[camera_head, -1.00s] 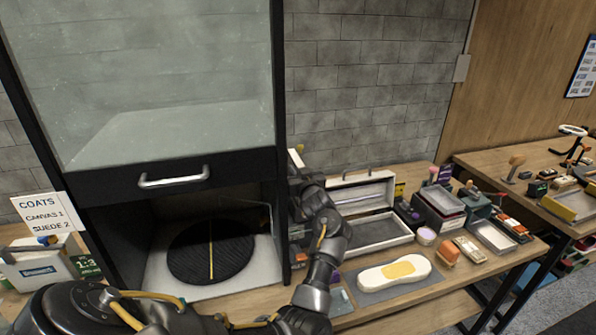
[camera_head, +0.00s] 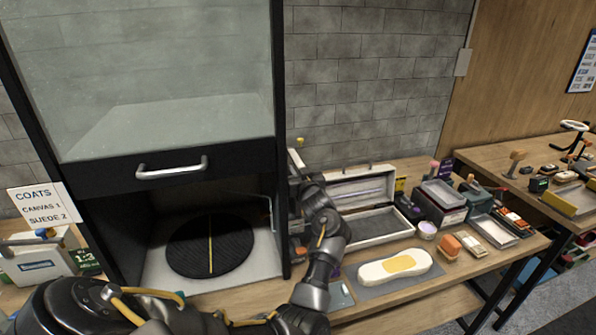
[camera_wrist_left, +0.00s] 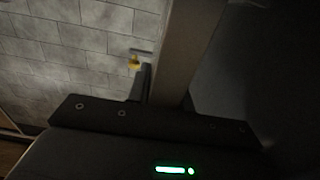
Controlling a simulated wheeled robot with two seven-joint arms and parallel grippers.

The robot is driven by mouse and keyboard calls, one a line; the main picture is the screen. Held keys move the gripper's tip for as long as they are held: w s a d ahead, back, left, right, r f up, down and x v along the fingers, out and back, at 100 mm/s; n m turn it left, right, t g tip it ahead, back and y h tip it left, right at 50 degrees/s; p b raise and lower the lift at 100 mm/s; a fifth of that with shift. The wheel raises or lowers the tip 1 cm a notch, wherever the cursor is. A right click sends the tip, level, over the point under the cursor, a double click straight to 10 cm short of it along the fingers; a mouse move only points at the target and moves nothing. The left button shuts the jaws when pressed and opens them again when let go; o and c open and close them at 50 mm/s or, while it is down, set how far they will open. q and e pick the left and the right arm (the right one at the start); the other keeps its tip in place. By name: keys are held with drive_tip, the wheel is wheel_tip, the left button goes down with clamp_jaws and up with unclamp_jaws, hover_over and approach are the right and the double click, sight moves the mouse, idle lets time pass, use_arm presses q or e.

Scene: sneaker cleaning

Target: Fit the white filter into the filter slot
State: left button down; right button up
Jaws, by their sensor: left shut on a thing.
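My left gripper (camera_head: 308,186) is beside the right front post of the black cabinet (camera_head: 281,120), mostly hidden by my wrist. It is shut on a pale, flat piece (camera_head: 294,160), apparently the white filter, of which only a narrow strip shows above the gripper. In the left wrist view a tall greyish-beige panel (camera_wrist_left: 187,50) rises from behind the dark gripper body; it may be the same filter, dimly lit. The fingertips are hidden there. I cannot make out the filter slot or whether the filter touches the cabinet. My right gripper is out of view.
The cabinet has a raised glass front with a handle (camera_head: 172,169) and a round black turntable (camera_head: 211,247) inside. To the right are an open grey case (camera_head: 376,225), a white sole-shaped piece (camera_head: 394,268) and several small boxes. A small yellow part (camera_wrist_left: 134,62) shows near the wall.

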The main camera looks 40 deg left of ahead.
use_arm(q)
drive_tip(key=shift+f+b, duration=0.75)
drive_tip(key=shift+f, duration=0.55)
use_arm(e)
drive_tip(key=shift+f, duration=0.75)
use_arm(q)
drive_tip(key=c, duration=1.2)
unclamp_jaws()
drive_tip(key=shift+o, duration=0.2)
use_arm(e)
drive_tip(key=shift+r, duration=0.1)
